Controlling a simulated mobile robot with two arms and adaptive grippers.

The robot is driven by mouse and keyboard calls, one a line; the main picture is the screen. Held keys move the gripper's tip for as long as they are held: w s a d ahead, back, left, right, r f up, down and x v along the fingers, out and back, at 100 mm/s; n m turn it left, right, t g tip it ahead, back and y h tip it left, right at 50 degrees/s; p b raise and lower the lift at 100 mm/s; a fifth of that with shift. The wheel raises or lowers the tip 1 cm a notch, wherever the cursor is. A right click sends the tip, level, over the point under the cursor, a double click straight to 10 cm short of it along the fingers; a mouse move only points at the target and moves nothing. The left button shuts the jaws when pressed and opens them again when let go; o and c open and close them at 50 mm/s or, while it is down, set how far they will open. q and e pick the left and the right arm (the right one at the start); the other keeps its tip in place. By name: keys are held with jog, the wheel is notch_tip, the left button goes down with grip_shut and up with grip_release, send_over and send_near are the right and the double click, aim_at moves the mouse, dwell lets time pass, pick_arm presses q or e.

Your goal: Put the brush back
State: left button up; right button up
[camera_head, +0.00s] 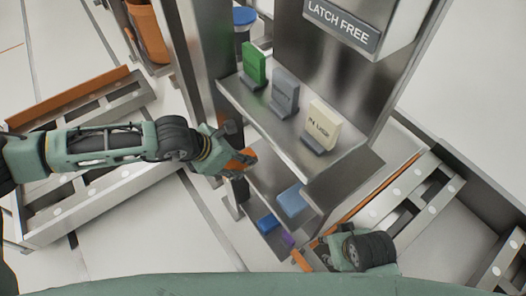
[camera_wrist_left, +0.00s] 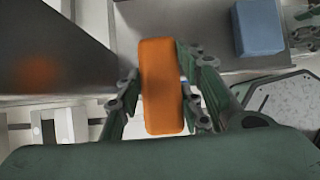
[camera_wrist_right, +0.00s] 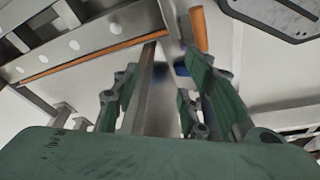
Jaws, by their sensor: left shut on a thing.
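An orange block with rounded corners (camera_wrist_left: 162,88) stands between the fingers of my left gripper (camera_wrist_left: 160,92). The gripper is shut on it. It may be the brush, but no bristles show. In the head view the left gripper (camera_head: 229,158) holds the orange block (camera_head: 242,159) beside the left side of the metal shelf unit (camera_head: 300,150), close to the lower shelf. My right gripper (camera_wrist_right: 155,98) has its fingers apart, with nothing seen held between them. In the head view the right wrist is low, right of the lower shelf, with its fingertips mostly hidden.
The upper shelf holds a green box (camera_head: 254,66), a grey box (camera_head: 285,92) and a cream box (camera_head: 322,124). Lower down are a light blue item (camera_head: 292,199), a dark blue item (camera_head: 267,223) and a purple item (camera_head: 287,239). Metal racks (camera_head: 95,185) stand at both sides.

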pick_arm(q)
jog(key=w+d, duration=0.1)
jog(key=d, duration=0.1)
jog(key=w+d, duration=0.4)
jog(key=shift+d, duration=0.35)
jog(key=shift+f, duration=0.15)
jog(key=shift+f+b, duration=0.45)
jog(key=shift+f, duration=1.15)
pick_arm(e)
jog(key=shift+w+v, duration=0.15)
jog(key=shift+v, duration=0.65)
jog(key=shift+w+v, duration=0.1)
jog(key=shift+v, duration=0.75)
jog(key=shift+r, duration=0.1)
pick_arm(q)
jog(key=o, duration=1.1)
pick_arm(e)
jog(key=shift+r, duration=0.1)
pick_arm(q)
jog(key=shift+r, duration=0.1)
jog(key=p+v, duration=0.1)
jog(key=v, duration=0.4)
jog(key=s+a, duration=0.7)
jog(key=a, duration=0.2)
jog(key=shift+a, duration=0.3)
pick_arm(e)
jog(key=x, duration=0.4)
jog(key=shift+s, duration=0.3)
